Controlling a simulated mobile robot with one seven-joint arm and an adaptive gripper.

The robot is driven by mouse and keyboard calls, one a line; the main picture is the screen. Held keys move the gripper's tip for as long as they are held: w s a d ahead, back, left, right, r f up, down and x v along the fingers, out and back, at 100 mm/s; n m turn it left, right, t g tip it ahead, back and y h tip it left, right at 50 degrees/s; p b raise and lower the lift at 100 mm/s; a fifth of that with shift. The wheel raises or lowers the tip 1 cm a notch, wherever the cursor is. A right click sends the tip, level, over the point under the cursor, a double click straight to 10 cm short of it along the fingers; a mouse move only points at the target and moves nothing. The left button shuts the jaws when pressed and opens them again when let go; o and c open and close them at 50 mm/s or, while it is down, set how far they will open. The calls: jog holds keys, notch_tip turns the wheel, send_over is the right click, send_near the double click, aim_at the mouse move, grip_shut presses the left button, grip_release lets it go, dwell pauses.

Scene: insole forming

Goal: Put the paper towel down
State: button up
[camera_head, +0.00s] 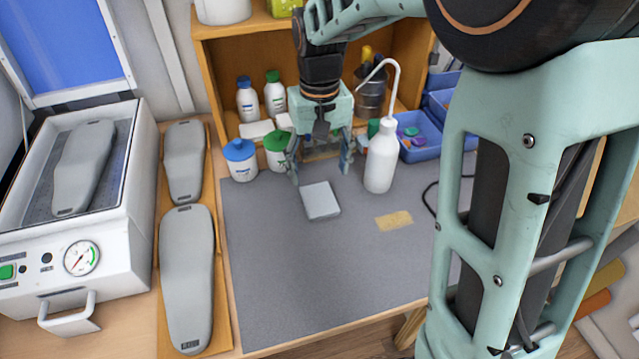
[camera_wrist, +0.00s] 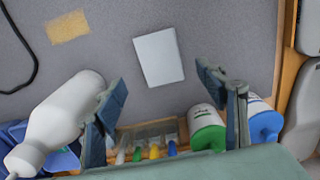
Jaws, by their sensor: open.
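The paper towel, a folded whitish square pad (camera_head: 321,201), lies flat on the grey mat (camera_head: 290,290). It also shows in the wrist view (camera_wrist: 159,57), just beyond the fingertips. My gripper (camera_head: 320,166) is open and empty, with its fingers pointing down behind the pad in the head view. In the wrist view its two fingers (camera_wrist: 160,88) are spread wide, with nothing between them. The pad is apart from both fingers, as far as the views show.
A white squeeze bottle (camera_head: 382,158) stands close to my right finger. Blue-lidded (camera_head: 241,160) and green-lidded (camera_head: 277,151) jars stand left of my gripper. A tan patch (camera_head: 394,221) lies on the mat. Blue bins (camera_head: 420,150) stand behind. The mat's front is clear.

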jog(key=shift+r, duration=1.7)
